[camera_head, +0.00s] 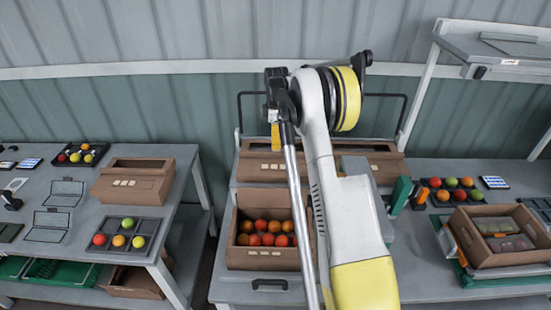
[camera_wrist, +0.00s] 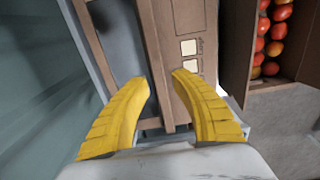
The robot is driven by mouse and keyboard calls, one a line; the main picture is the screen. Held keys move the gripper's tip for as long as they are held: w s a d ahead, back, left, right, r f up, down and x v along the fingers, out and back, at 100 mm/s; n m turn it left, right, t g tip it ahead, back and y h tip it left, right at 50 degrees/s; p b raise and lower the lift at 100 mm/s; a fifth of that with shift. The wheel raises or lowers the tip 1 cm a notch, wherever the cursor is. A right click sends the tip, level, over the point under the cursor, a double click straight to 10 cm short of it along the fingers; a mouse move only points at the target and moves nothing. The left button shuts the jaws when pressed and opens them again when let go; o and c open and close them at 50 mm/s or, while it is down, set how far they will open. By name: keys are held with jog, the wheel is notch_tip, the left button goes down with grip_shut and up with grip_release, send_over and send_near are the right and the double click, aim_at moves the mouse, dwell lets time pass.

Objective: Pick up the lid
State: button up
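A long, low brown cardboard piece (camera_head: 252,170) with pale labels lies at the back of the middle table, behind the tomato box. I take it for the lid, though I cannot be sure. My gripper (camera_head: 275,146) is above it, pointing down, and my arm hides its middle. In the wrist view the cardboard (camera_wrist: 187,20) runs upward from between the fingers. It has a labelled panel on the right and a grey recess on the left. My gripper (camera_wrist: 161,82) is open, its yellow fingertips apart around the cardboard edge; I cannot tell if they touch.
An open cardboard box of tomatoes (camera_head: 234,256) stands in front; its wall (camera_wrist: 238,45) is close on the right in the wrist view. The left table (camera_head: 75,243) holds another cardboard box (camera_head: 135,192) and a tray. An open box (camera_head: 481,259) stands at right.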

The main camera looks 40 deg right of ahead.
aim_at(278, 152)
jog(key=f, duration=0.4)
jog(key=d+f+b, duration=0.1)
jog(key=shift+f, duration=0.4)
jog(key=shift+s+a+r, duration=0.1)
grip_shut()
